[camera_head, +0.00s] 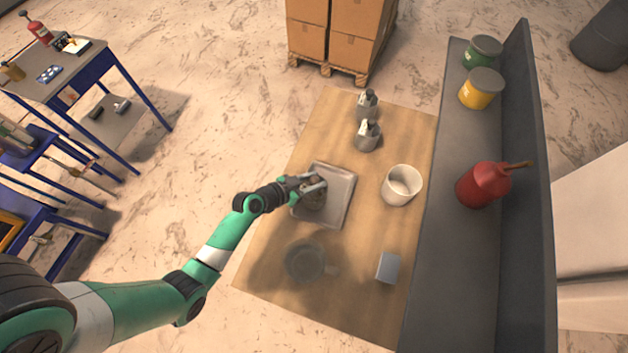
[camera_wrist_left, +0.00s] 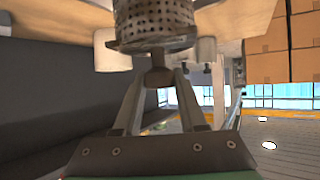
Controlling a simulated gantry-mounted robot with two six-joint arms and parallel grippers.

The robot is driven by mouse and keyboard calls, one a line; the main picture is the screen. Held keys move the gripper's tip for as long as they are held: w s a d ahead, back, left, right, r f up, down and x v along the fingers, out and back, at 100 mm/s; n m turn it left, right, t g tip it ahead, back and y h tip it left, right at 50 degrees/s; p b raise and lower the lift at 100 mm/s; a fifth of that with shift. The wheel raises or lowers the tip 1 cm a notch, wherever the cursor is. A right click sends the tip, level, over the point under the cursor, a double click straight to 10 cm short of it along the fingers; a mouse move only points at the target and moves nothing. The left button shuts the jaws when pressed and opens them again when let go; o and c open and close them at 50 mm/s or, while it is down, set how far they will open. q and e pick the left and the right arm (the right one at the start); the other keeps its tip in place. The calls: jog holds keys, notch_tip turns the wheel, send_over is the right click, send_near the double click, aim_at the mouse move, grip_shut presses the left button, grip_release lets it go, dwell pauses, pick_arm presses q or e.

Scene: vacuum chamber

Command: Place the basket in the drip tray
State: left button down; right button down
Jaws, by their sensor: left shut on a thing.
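The drip tray (camera_head: 342,207) is a shallow, pale metal square tray on the wooden table. My left gripper (camera_head: 314,186) is over the tray's left part, shut on the basket's knob-like top. The basket (camera_head: 313,200) is a small, dark, round piece, partly hidden under the fingers, over the tray's left half. In the left wrist view the basket (camera_wrist_left: 155,18) shows as a perforated metal cylinder with a flat rim, and the fingers (camera_wrist_left: 158,80) close around its knob. I cannot tell whether its base touches the tray. My right gripper is not in view.
A white cup (camera_head: 401,185) stands right of the tray. A clear jug (camera_head: 305,262) and grey block (camera_head: 388,267) are nearer. Two grey bottles (camera_head: 367,134) stand behind. A dark shelf (camera_head: 455,250) with cans and a red container (camera_head: 483,185) borders the table's right side.

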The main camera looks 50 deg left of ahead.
pick_arm(q)
jog(key=shift+f, duration=0.85)
jog(key=shift+c, duration=2.3)
grip_release()
jog(key=p+v, duration=0.1)
jog(key=v, duration=1.1)
